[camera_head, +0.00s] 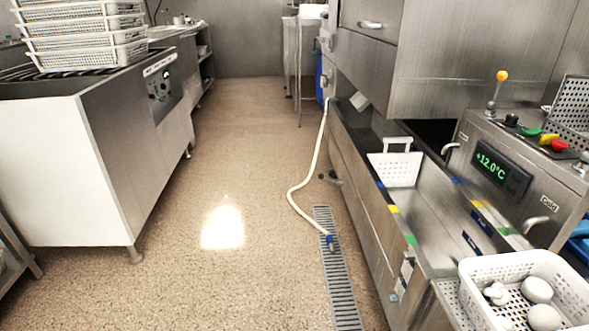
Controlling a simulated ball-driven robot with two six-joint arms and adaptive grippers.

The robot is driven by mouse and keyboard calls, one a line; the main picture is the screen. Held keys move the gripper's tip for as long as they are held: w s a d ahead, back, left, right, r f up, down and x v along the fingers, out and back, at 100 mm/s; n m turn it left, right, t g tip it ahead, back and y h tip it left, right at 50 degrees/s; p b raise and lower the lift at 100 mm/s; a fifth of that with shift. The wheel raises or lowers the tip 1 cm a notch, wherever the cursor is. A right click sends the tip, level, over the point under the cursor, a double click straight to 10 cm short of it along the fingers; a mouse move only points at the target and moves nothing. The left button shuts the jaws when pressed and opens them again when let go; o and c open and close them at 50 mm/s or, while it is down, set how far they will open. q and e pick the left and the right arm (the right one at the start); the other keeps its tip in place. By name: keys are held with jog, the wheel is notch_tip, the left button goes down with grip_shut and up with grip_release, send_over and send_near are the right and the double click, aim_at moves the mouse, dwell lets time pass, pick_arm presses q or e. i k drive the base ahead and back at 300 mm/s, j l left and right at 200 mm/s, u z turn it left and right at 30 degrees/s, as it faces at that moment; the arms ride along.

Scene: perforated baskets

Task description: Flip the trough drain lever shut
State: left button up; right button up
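The long steel trough (372,222) runs along the right side, with yellow, green and blue marks along its rim. A small dark fitting (332,178) sits low at the trough's outer side near the floor; it may be the drain valve, but it is too small to tell a lever or its position. A small pale plate with a blue part (403,275) is on the trough's near front. Neither of my grippers is in view.
A white perforated basket (396,168) hangs in the trough. Another basket (473,268) with white pieces stands at the near right. A cream hose (318,150) runs to the floor grate (342,285). A steel counter (90,130) with stacked baskets stands left. The floor between is clear.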

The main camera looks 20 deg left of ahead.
aim_at(321, 175)
jog(key=i+j+u, duration=0.15)
jog(key=i+j, duration=0.25)
jog(key=i+j+u, duration=0.1)
jog(key=i+u, duration=0.35)
jog(key=i, duration=1.8)
